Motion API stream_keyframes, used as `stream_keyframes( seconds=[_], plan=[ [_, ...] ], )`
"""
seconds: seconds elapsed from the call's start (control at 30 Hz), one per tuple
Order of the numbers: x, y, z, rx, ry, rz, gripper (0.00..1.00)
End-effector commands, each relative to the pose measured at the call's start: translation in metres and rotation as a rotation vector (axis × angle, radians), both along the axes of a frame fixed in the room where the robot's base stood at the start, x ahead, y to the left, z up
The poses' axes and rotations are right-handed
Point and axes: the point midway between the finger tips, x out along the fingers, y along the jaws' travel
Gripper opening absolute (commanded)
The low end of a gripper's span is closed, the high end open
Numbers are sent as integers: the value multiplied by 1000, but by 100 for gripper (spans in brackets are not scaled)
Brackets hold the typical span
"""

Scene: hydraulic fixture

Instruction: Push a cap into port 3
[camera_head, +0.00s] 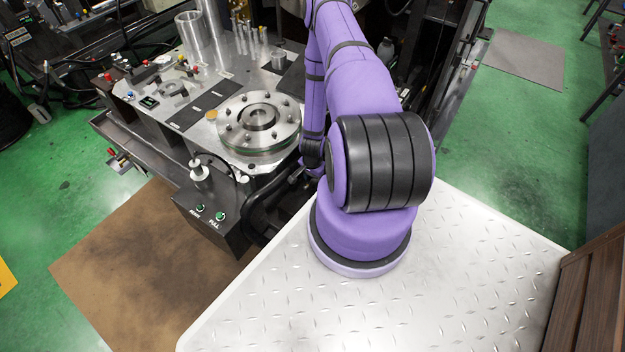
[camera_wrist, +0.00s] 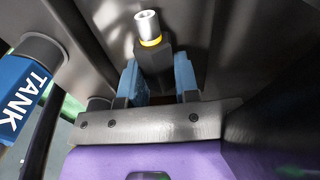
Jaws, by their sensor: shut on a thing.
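In the wrist view my gripper (camera_wrist: 157,72) has two blue fingers, shut on a black block-like piece with a yellow ring and a silver metal tip, which I take for the cap (camera_wrist: 154,60). The silver tip points away from my gripper, toward a dark grey metal surface. I cannot tell whether the tip touches anything. No port marked 3 can be made out in either view. In the head view my gripper and the cap are hidden behind my purple arm and the fixture.
A pipe with a blue TANK label (camera_wrist: 22,98) stands close at the left of the wrist view. The head view shows the metal fixture bench (camera_head: 165,118) with a round flange (camera_head: 284,126) and a dark box with green buttons (camera_head: 215,222). Green floor is open at right.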

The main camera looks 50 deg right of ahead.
Motion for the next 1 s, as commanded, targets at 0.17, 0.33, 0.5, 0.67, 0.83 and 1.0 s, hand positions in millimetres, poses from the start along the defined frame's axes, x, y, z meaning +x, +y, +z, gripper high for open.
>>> stream_keyframes(
  seconds=[0.17, 0.33, 0.5, 0.67, 0.83, 1.0],
  plan=[
    [0, 0, 2, 0, 0, 0, 4],
    [0, 0, 5, -1, 0, 0, 4],
    [0, 0, 6, -1, 0, 0, 4],
    [0, 0, 6, 0, 0, 0, 4],
    [0, 0, 7, -1, 0, 0, 4],
    [0, 0, 14, 0, 0, 1, 4]
  ],
)
